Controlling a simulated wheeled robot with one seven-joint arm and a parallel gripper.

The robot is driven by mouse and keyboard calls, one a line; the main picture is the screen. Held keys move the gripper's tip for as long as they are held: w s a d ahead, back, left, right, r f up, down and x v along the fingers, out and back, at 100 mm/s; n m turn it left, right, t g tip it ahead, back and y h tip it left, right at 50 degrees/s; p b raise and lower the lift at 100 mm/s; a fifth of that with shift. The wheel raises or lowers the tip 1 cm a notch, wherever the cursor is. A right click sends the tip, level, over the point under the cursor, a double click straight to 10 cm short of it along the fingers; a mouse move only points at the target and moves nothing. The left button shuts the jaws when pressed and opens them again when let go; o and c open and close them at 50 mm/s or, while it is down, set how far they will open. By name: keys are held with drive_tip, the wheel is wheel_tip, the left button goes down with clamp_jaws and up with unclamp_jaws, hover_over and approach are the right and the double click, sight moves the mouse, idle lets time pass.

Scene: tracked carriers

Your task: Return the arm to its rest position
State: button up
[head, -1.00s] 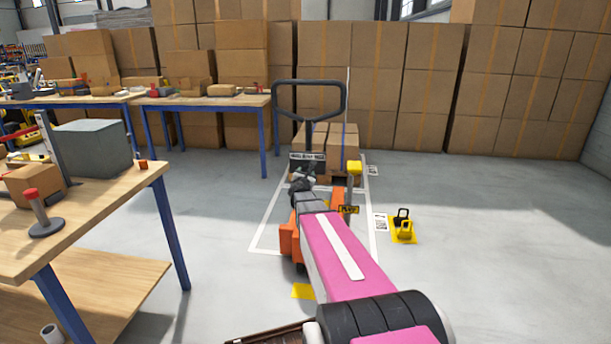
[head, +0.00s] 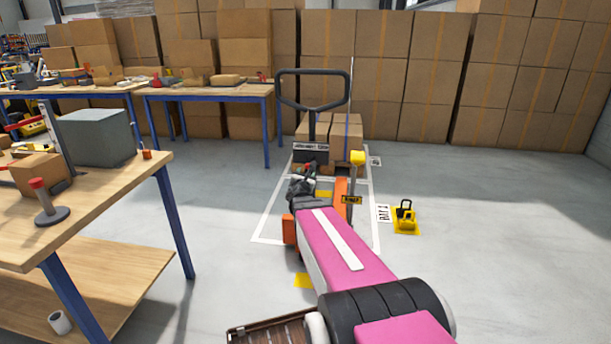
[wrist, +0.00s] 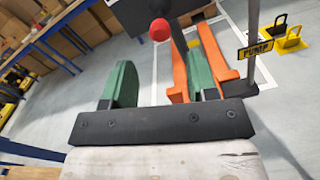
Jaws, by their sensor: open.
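My arm, pink and white, reaches forward over the floor in the head view, towards the orange pallet truck (head: 289,229). My gripper (wrist: 160,80) shows in the wrist view with its two green fingers spread wide apart and nothing held between them. In the head view my gripper is small and partly hidden by my arm, near the base of the truck's black handle (head: 312,110). In the wrist view the truck's orange forks (wrist: 212,62) and a red knob (wrist: 160,30) lie beyond the fingers. I cannot tell how far the fingers are from the knob.
A wooden workbench (head: 110,193) with blue legs stands close on the left. Cartons (head: 345,135) stand beyond the truck. A yellow plate with padlock shapes (head: 405,222) lies to the right of the white-marked bay.

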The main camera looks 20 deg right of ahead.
drive_tip(key=s+f+m+g+h, duration=0.1)
drive_tip(key=s+f+m+g, duration=0.45)
drive_tip(key=m, duration=0.35)
drive_tip(key=s+f+m+g, duration=0.45)
drive_tip(key=s+m, duration=0.25)
drive_tip(key=m, duration=0.3)
drive_tip(key=s+a+f+m+g+y, duration=0.3)
drive_tip(key=s+a+m+y, duration=0.1)
drive_tip(key=s+a, duration=0.2)
drive_tip(key=s+a+f+m+g+y, duration=0.3)
drive_tip(key=s+a, duration=0.3)
drive_tip(key=a, duration=0.2)
drive_tip(key=shift+s+a+f+m+y, duration=0.15)
drive_tip(key=shift+s+a+m+y, duration=0.2)
drive_tip(key=shift+m+y, duration=0.55)
